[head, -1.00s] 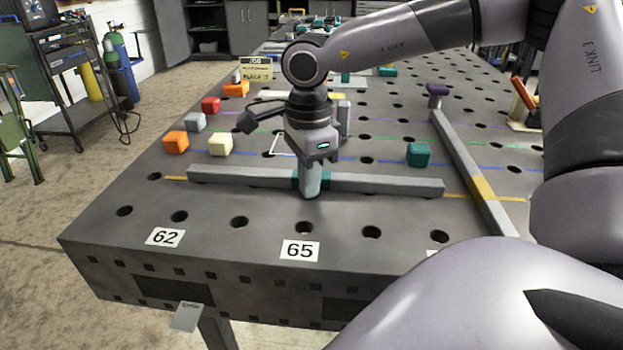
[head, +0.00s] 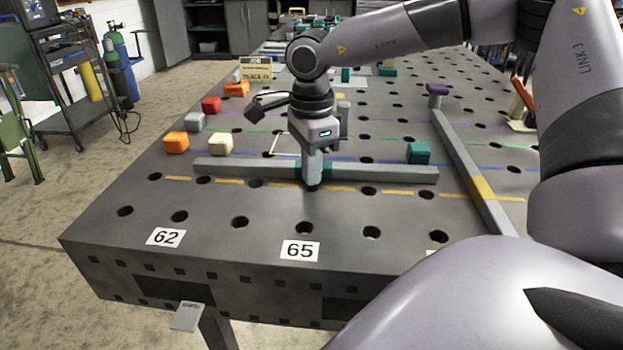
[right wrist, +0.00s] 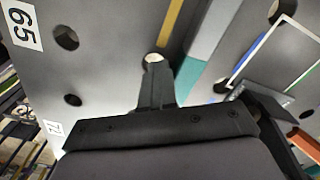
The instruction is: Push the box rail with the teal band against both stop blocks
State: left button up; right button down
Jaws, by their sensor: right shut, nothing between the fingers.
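The grey box rail (head: 385,174) with the teal band lies crosswise on the table, just beyond the dashed yellow line. Its teal band also shows in the right wrist view (right wrist: 197,67). My right gripper (head: 312,184) is shut and empty, fingers down at the near side of the band, hiding part of it. A cream block (head: 220,144) stands beyond the rail's left end and a teal block (head: 417,153) beyond its right end. They look like the stop blocks. The rail is very close to both; I cannot tell whether it touches. My left gripper is out of view.
A second grey rail (head: 458,150) with a yellow band lies slanted at the right, apart from the first rail's right end. The near table strip (head: 335,207) is clear.

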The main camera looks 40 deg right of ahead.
jog(key=shift+w+d, duration=0.95)
jog(key=shift+d, duration=0.25)
jog(key=shift+w+d, duration=0.25)
jog(key=shift+d, duration=0.05)
jog(key=shift+r, duration=0.1)
jog(key=shift+s+a, duration=0.25)
jog(key=shift+a, duration=0.1)
jog(key=shift+s+a+b, duration=0.3)
jog(key=shift+s+a, duration=0.25)
jog(key=shift+a, duration=0.1)
